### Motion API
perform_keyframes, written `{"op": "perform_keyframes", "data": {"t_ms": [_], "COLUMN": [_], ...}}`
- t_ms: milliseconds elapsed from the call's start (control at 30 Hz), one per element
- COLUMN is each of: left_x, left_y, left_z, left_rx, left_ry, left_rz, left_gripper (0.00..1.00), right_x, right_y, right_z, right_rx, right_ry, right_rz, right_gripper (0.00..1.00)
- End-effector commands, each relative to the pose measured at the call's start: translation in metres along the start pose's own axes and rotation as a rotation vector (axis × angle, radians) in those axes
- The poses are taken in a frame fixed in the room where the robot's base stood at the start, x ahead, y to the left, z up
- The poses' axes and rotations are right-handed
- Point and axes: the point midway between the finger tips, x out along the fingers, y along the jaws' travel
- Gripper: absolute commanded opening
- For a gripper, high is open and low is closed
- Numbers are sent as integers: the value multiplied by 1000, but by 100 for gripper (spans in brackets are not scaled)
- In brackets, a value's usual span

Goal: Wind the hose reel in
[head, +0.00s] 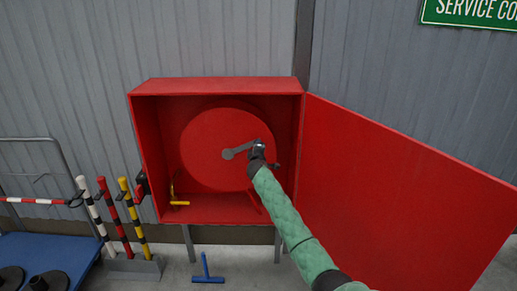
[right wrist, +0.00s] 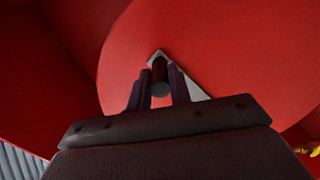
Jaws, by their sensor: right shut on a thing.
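The hose reel (head: 210,160) is a round red disc inside an open red cabinet (head: 215,86) on legs by the wall. A grey crank arm (head: 236,151) runs from its centre up and to the right. My right gripper (head: 258,150) is at the crank's outer end. In the right wrist view its fingers (right wrist: 158,92) are shut on the dark round crank handle (right wrist: 160,88), in front of the red disc (right wrist: 215,50). A yellow nozzle-like piece (head: 180,203) is at the cabinet's lower left. My left gripper is not in view.
The cabinet door (head: 400,200) stands wide open to the right, beside my right arm. Striped posts (head: 117,215) stand in a grey base at the left, near a blue cart (head: 45,250). A blue T-shaped tool (head: 207,275) is on the floor below.

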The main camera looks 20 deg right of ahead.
Motion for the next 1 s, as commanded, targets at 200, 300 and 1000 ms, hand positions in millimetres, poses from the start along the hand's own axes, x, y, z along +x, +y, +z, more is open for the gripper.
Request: {"op": "perform_keyframes", "data": {"t_ms": [200, 300, 1000], "left_x": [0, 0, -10], "left_y": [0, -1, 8], "left_z": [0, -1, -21], "left_rx": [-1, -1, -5], "left_ry": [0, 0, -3], "left_rz": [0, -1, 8], "left_gripper": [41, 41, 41], "right_x": [0, 0, -41], "right_y": [-1, -1, -4], "right_z": [-1, -1, 0], "right_rx": [0, 0, 2], "right_ry": [1, 1, 2], "right_rz": [-1, -1, 0], "right_gripper": [0, 38, 41]}}
